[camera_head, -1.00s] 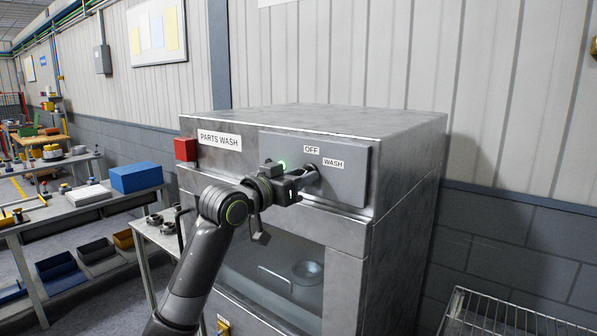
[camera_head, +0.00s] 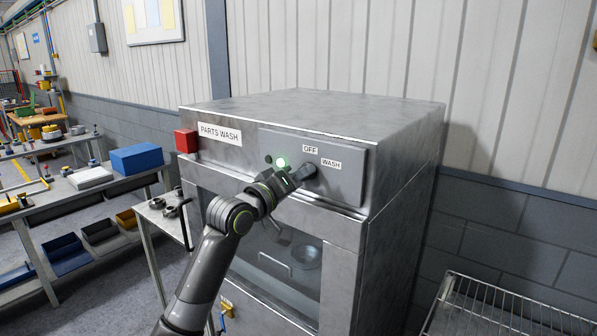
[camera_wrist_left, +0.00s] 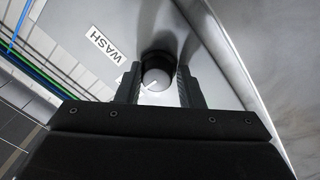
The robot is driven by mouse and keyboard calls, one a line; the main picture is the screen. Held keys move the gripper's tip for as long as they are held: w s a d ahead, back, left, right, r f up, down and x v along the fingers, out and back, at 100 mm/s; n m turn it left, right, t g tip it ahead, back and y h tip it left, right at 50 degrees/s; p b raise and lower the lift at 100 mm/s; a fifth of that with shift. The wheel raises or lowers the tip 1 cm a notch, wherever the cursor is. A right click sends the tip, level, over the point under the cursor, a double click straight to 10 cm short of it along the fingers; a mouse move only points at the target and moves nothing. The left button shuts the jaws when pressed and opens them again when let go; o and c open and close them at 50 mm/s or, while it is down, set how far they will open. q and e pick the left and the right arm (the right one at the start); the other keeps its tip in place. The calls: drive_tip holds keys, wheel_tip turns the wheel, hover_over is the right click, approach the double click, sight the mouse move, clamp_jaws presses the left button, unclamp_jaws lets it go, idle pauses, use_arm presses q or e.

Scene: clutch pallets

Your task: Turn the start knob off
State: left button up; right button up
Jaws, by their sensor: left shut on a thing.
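The start knob (camera_wrist_left: 155,78) is round with a pale face, in front of a dark collar, in the left wrist view. My left gripper (camera_wrist_left: 158,88) has one finger on each side of the knob and is shut on it. In the head view my left gripper (camera_head: 302,175) reaches the grey control panel (camera_head: 346,185) and mostly hides the knob. The OFF label (camera_head: 310,150) is above the gripper and the WASH label (camera_head: 331,163) is to its upper right. A green light (camera_head: 281,162) glows left of the knob. My right gripper is out of view.
The metal parts washer (camera_head: 400,140) carries the panel, with a red box (camera_head: 186,141) at its left and a glazed door below. A wire rack (camera_head: 500,305) stands at the lower right. Workbenches with a blue box (camera_head: 136,158) are at the left.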

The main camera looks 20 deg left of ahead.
use_arm(q)
drive_tip(key=shift+r, duration=0.3)
drive_tip(key=o, duration=0.9)
drive_tip(key=shift+d+f, duration=0.1)
drive_tip(key=shift+d, duration=0.05)
drive_tip(key=shift+f, duration=0.1)
drive_tip(key=b+v, duration=0.6)
drive_tip(key=v, duration=1.1)
drive_tip(key=shift+s, duration=0.2)
drive_tip(key=shift+f, duration=0.1)
